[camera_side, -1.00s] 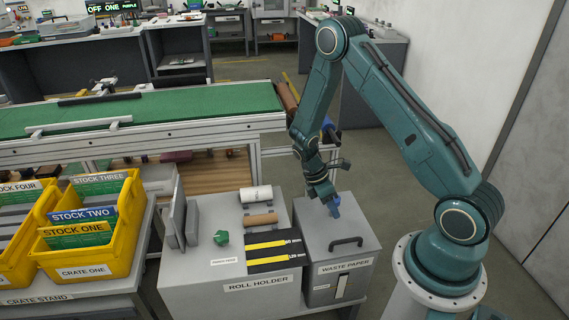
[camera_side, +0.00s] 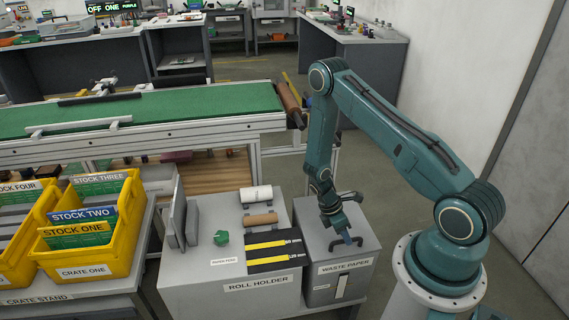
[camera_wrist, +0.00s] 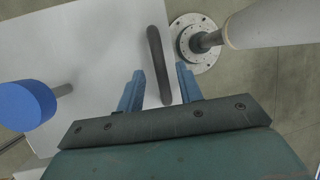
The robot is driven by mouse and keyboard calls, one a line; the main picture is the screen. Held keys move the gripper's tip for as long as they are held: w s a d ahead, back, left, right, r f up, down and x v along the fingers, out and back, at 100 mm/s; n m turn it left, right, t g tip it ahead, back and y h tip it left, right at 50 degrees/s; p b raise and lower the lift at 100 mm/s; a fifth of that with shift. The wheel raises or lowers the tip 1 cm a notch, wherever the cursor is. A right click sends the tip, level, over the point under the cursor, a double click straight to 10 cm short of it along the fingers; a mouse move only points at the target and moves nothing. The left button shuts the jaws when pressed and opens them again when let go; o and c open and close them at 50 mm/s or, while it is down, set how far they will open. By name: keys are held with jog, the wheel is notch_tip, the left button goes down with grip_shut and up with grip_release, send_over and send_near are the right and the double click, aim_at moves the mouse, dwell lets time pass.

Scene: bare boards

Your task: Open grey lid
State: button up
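The grey lid (camera_side: 316,235) is the top of the box labelled WASTE PAPER, right of the roll holder, and it lies flat and closed. Its dark bar handle (camera_side: 350,240) stands near the front of the lid. My gripper (camera_side: 342,241) is low over the lid at the handle, partly covering it in the side view. In the wrist view the two blue fingers of my gripper (camera_wrist: 160,82) are apart, and the dark handle (camera_wrist: 158,60) runs between them, nearer the right finger. I cannot tell whether a finger touches it.
The roll holder (camera_side: 190,285) stands left of the box, with a white roll (camera_side: 256,194), a brown roll (camera_side: 261,219) and a green piece (camera_side: 221,238) on it. The yellow crate (camera_side: 85,255) is further left. The green conveyor (camera_side: 150,110) runs behind.

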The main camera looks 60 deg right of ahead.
jog(key=shift+s+f, duration=0.2)
jog(key=shift+f, duration=0.25)
jog(key=shift+c, duration=0.5)
grip_shut()
jog(key=shift+d+r, duration=0.1)
jog(key=shift+r, duration=0.1)
